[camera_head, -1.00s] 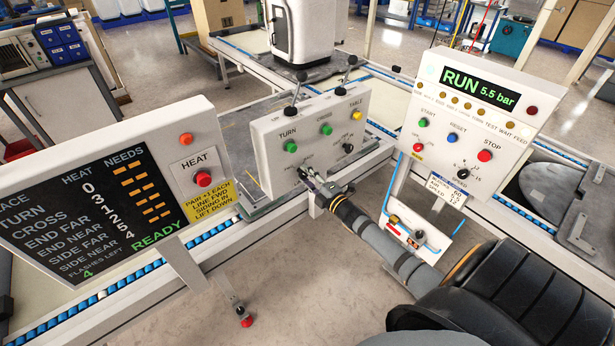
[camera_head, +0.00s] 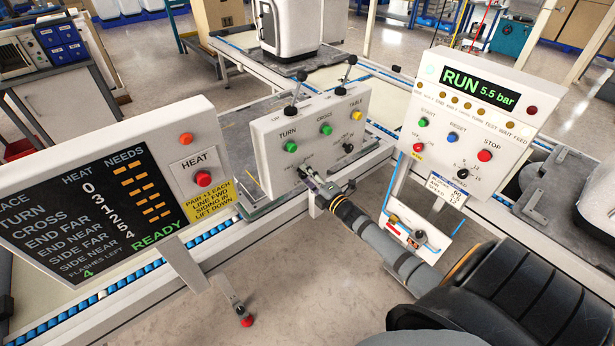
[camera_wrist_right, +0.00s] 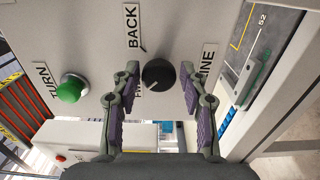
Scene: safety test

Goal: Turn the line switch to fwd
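The line switch is a black round knob (camera_wrist_right: 158,75) on the pale panel, beside the word LINE in the right wrist view. BACK is printed to its upper left, and a partly hidden label starting with FW is at its lower left. A pale mark on the knob seems to face that lower-left label. My right gripper (camera_wrist_right: 159,72) is open, one finger on each side of the knob, with gaps visible between. In the head view the right gripper (camera_head: 314,182) is at the lower front of the middle panel (camera_head: 270,135). My left gripper is not in view.
A green TURN button (camera_wrist_right: 72,88) is near the left finger. The heat board (camera_head: 80,190) reads READY on the left. The RUN panel (camera_head: 485,130) stands on the right. A white housing (camera_head: 290,30) sits behind, and another pale housing (camera_head: 598,195) is at the right edge.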

